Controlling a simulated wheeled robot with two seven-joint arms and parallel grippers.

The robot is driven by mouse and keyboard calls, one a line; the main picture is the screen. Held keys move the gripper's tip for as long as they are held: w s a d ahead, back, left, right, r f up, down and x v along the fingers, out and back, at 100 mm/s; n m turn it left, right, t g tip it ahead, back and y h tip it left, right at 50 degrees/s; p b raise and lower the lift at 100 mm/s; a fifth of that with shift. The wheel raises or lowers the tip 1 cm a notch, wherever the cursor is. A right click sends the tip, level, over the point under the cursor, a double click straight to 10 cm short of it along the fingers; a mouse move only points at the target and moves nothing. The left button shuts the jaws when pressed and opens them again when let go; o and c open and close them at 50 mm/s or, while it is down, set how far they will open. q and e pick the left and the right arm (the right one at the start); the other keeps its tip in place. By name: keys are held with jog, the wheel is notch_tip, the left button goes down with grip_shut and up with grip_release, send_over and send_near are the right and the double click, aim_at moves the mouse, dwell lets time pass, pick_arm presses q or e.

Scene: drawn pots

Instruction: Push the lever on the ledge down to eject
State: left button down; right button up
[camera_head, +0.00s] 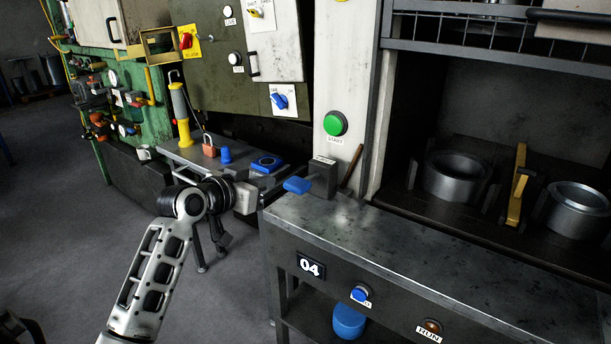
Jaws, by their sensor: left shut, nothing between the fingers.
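A blue paddle lever (297,185) sticks out to the left from a small grey box (323,176) at the back left corner of the grey ledge (400,240). The lever looks roughly level, and the box's small top label is too small to read. My left gripper (247,198) comes in from the left, shut and empty. Its tip is just left of the blue lever, with a small gap between them in the picture; I cannot tell the depth. My right gripper is not in view.
A side shelf behind my left wrist holds a yellow-handled lever (180,112), a red padlock (209,146) and a blue button (267,163). A green START button (335,124) is on the white post. Metal pots (455,178) stand in the right bay. The ledge's middle is clear.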

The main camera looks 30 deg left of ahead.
pick_arm(q)
jog(key=shift+w+a+r, duration=0.15)
jog(key=shift+a+r, duration=0.05)
jog(key=shift+r, duration=0.35)
jog(key=shift+w+a+r, duration=0.1)
jog(key=shift+a+r, duration=0.05)
jog(key=shift+r, duration=0.4)
jog(key=shift+w, duration=0.1)
jog(key=p, duration=0.1)
send_over(293, 185)
notch_tip(293, 185, down, 2)
jog(key=shift+f, duration=0.25)
jog(key=f, duration=0.4)
jog(key=shift+s, duration=0.3)
jog(key=shift+a, duration=0.1)
